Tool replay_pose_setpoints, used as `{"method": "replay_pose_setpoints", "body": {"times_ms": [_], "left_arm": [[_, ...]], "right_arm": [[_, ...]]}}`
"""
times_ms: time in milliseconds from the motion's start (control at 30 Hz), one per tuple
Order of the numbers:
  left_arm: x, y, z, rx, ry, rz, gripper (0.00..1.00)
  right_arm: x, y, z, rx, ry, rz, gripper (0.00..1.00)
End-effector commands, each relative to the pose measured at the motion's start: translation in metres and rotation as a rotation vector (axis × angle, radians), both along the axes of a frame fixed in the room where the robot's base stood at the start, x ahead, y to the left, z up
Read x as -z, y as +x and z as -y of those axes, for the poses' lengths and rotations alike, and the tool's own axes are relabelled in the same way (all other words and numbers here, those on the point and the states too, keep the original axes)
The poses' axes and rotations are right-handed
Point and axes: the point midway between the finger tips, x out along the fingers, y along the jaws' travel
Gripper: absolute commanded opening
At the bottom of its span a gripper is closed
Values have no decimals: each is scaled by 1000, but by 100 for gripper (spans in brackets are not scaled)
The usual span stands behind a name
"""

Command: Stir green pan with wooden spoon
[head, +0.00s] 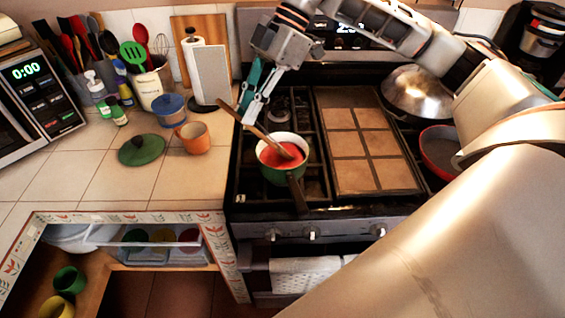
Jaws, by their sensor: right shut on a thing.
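The green pan (275,174) stands on the left side of the stove top, with its dark handle pointing to the front. Red food (280,158) fills it. The wooden spoon (250,127) leans at a slant, its lower end in the red food and its upper end sticking out past the rim to the upper left. My right gripper (254,112) is above and behind the pan, shut on the spoon's shaft. The exact contact between fingertips and shaft is small in the picture. My left gripper is not in view.
A griddle (350,186) lies right of the pan, with a dark red pan (440,150) and a metal lid (415,90) beyond. An orange mug (194,137) and a green lid (141,149) sit on the tiled counter at left. The counter's front is clear.

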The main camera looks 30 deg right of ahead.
Motion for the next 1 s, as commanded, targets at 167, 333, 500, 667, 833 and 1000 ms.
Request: {"method": "replay_pose_setpoints", "body": {"times_ms": [167, 333, 500, 667, 833, 1000], "left_arm": [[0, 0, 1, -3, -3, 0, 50], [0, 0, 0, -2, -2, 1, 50], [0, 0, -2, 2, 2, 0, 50], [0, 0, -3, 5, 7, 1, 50], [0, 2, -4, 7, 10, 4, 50], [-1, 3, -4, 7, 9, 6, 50]], "right_arm": [[0, 0, 0, 0, 0, 0, 0], [0, 0, 0, 0, 0, 0, 0], [-4, 0, 0, 0, 0, 1, 0], [-16, 1, -1, -1, 1, 3, 0], [-30, 0, -1, -1, 1, 3, 0], [-44, 0, 0, 0, 1, 1, 0]]}}
